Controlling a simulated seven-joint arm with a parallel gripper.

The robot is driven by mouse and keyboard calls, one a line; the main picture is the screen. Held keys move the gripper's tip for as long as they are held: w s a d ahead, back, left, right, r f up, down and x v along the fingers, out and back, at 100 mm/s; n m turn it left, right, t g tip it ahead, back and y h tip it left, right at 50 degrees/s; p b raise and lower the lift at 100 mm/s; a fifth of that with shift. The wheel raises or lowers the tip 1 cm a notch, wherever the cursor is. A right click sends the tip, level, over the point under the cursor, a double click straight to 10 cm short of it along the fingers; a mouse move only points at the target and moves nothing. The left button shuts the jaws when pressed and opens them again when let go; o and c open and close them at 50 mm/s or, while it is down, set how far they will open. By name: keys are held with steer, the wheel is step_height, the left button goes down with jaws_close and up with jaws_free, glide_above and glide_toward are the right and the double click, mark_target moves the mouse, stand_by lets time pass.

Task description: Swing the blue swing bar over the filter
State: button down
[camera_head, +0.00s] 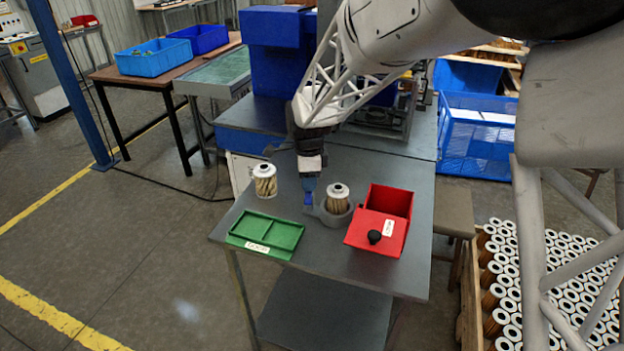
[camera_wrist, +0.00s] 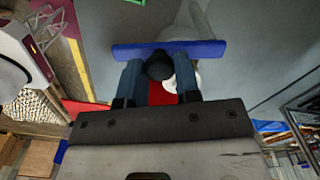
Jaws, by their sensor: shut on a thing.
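The blue swing bar (camera_wrist: 208,49) lies across the wrist view. A dark round knob (camera_wrist: 160,66) stands at its middle, between the two blue fingers of my gripper (camera_wrist: 158,72), which is shut on it. In the head view my gripper (camera_head: 309,197) points down just left of the grey round holder (camera_head: 331,217). A filter with a white top (camera_head: 338,191) stands upright in that holder. The bar cannot be told clearly from the fingers there. In the wrist view the filter's white rim is mostly hidden behind the fingers.
A second filter (camera_head: 265,181) stands on the grey table (camera_head: 300,262) at the left. A green tray (camera_head: 265,234) lies at the front left. A red box (camera_head: 392,200) with a black knob (camera_head: 374,237) stands close right of the holder. The front table edge is clear.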

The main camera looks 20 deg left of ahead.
steer(key=shift+a, duration=0.1)
stand_by(0.4)
steer(key=c, duration=0.8)
jaws_free()
steer(key=shift+r, duration=0.1)
steer(key=shift+r, duration=3.8)
